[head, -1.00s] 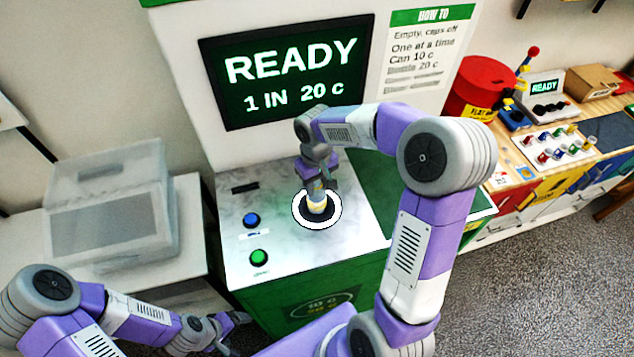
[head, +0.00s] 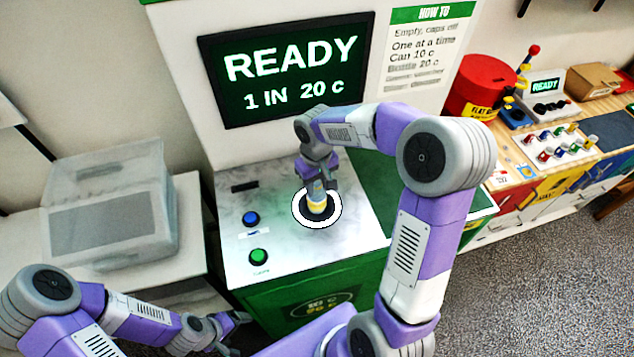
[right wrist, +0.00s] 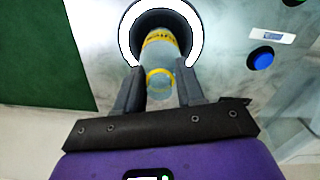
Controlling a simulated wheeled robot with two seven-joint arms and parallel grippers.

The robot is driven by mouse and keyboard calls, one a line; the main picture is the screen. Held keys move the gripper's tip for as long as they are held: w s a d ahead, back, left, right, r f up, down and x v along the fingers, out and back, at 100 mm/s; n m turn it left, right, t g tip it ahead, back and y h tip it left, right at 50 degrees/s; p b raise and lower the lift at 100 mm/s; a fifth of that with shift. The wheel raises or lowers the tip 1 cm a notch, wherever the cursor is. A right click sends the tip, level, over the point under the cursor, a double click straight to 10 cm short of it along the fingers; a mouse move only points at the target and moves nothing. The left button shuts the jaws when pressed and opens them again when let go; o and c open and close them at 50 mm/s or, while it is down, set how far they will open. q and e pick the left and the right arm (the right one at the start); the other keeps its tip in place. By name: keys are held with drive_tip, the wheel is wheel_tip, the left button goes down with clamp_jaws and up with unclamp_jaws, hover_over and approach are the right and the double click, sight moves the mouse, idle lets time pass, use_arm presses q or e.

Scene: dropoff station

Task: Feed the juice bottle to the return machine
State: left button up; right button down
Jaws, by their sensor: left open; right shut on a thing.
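The return machine (head: 290,251) stands ahead, with a white-ringed round opening (head: 298,219) in its marbled top. Its screen (head: 290,68) reads "READY 1 IN 20 c". The juice bottle (right wrist: 161,52), clear with a yellow label and a yellow band, stands with its far end inside the ring in the right wrist view. My right gripper (right wrist: 152,90) is shut on the bottle's near end, just above the opening. How deep the bottle reaches is hidden in the dark hole. My left gripper (head: 238,330) is open and empty, low in front of the machine.
A blue button (head: 251,218) and a green button (head: 259,256) sit left of the opening. A translucent bin (head: 112,210) stands on the left counter. A red drum (head: 480,85) and a workbench with small items are at right.

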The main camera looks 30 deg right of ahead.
sight(317, 193)
drive_tip(key=shift+f+b, duration=1.75)
drive_tip(key=shift+f, duration=0.5)
idle(0.6)
idle(0.3)
drive_tip(key=c, duration=0.6)
unclamp_jaws()
drive_tip(key=shift+o, duration=0.2)
drive_tip(key=o, duration=0.4)
drive_tip(key=shift+c, duration=0.2)
drive_tip(key=shift+r, duration=0.15)
wheel_tip(317, 193, up, 7)
drive_tip(key=p, duration=0.6)
